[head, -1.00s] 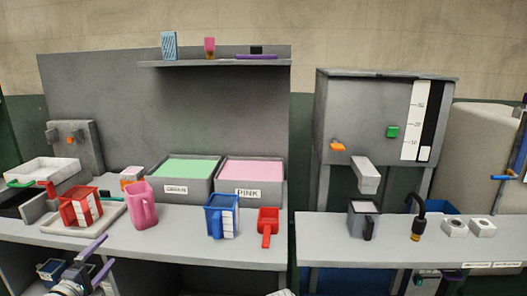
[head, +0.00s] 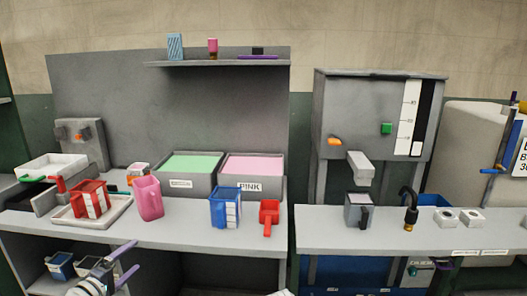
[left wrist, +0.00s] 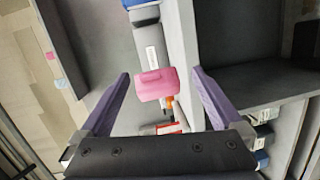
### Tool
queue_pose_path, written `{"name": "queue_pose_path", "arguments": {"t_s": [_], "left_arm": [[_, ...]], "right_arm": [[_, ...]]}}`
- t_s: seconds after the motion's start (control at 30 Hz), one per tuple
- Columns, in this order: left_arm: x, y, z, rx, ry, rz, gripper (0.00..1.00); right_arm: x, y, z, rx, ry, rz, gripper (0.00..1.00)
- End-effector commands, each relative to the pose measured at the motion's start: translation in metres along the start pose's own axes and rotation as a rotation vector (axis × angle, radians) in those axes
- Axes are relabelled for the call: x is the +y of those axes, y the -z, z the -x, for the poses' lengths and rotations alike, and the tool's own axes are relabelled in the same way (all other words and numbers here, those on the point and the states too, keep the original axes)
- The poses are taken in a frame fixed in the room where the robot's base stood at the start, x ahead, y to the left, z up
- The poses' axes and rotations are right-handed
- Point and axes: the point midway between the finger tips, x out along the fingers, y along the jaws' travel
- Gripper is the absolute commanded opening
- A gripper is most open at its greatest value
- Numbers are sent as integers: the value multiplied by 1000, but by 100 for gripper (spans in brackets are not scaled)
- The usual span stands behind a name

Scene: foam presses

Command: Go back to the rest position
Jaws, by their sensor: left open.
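My left gripper (head: 124,264) is low at the left of the head view, in front of the bench edge. Its two purple fingers are apart with nothing between them. In the left wrist view the open fingers (left wrist: 160,98) frame the pink jug (left wrist: 155,85), which is beyond them on the bench. In the head view the pink jug (head: 149,198) stands on the bench, apart from the gripper. My right gripper does not show in either view.
The left bench (head: 180,233) holds a red jug (head: 91,199), a blue jug (head: 225,208), a red scoop (head: 269,217), and green and pink bins. A gap separates it from the right bench (head: 330,232). A shelf (head: 215,64) is above. Blue containers (head: 60,266) stand below.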

Motion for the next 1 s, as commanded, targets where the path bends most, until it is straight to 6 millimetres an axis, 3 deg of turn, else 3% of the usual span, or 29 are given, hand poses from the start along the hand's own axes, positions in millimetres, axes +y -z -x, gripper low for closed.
{"name": "queue_pose_path", "arguments": {"t_s": [0.27, 0.47, 0.6, 0.7, 0.8, 1.0], "left_arm": [[-28, -88, -36, -234, 154, -143, 100], [-73, -201, -51, -546, 369, -363, 100], [-111, -273, -37, -777, 553, -565, 100], [-134, -311, -20, -919, 685, -717, 100], [-150, -335, -1, -1026, 805, -862, 100], [-165, -355, 27, -1144, 990, -1089, 100]], "right_arm": [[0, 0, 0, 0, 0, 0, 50], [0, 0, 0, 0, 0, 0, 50], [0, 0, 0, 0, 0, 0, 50], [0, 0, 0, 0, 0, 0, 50], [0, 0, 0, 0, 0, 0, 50], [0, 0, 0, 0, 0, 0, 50]]}}
